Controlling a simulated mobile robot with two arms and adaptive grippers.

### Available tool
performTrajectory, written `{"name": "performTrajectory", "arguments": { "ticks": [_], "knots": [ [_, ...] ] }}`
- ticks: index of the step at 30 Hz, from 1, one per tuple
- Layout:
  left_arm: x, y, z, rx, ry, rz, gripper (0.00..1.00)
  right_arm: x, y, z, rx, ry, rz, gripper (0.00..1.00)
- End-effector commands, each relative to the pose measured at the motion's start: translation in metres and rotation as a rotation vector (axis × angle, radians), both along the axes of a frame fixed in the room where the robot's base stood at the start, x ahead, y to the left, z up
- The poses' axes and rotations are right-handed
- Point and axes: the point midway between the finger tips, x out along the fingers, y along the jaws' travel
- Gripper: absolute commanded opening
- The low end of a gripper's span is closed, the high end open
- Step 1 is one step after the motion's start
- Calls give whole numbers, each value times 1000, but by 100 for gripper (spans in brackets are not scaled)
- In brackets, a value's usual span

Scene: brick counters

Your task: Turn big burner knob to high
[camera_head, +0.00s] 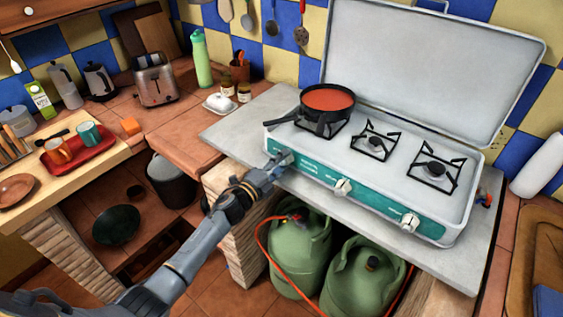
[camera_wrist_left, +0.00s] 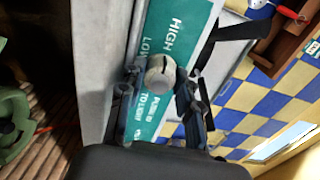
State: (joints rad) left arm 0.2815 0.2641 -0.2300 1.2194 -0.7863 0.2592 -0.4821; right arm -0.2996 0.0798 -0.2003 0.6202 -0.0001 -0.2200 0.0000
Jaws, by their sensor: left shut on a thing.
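The camping stove (camera_head: 455,229) stands on a grey counter slab with its lid up. Its teal front panel (camera_head: 315,174) carries a row of knobs. My left gripper (camera_head: 281,158) is at the leftmost knob, below the pan, and mostly hides it in the head view. In the left wrist view that cream knob (camera_wrist_left: 160,71) sits between the two fingers of my left gripper (camera_wrist_left: 162,88), which is shut on it. The printed words HIGH, LOW and PUSH IN TO LIGHT show beside the knob. My right gripper is not in view.
A pan of red sauce (camera_head: 328,98) sits on the left burner, its handle pointing left. The middle knob (camera_head: 342,187) and right knob (camera_head: 410,221) are free. Green gas bottles (camera_head: 298,255) with an orange hose stand below. A toaster (camera_head: 155,80) stands at the back left.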

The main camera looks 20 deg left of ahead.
Motion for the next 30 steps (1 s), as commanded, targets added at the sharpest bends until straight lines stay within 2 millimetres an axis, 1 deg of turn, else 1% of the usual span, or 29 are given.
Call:
{"name": "performTrajectory", "arguments": {
  "ticks": [5, 6, 8, 9, 23, 26, 29, 30],
  "knots": [
    [0, 1, -1, 2, 2, 1, 2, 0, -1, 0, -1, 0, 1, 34],
    [0, 1, -1, 2, 2, 1, 42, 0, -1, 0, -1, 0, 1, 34],
    [0, 1, -1, 2, 2, 1, 54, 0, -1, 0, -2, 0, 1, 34],
    [0, 1, -1, 2, 2, 1, 57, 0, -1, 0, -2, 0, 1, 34],
    [-1, 0, -3, 10, 2, 1, 57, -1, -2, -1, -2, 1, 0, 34],
    [-1, 0, -4, 61, -16, 1, 57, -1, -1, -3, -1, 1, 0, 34],
    [-1, 1, -6, 172, -56, 2, 57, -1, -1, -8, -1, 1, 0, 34],
    [-1, 1, -6, 233, -79, 2, 57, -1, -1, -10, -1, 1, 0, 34]
  ]
}}
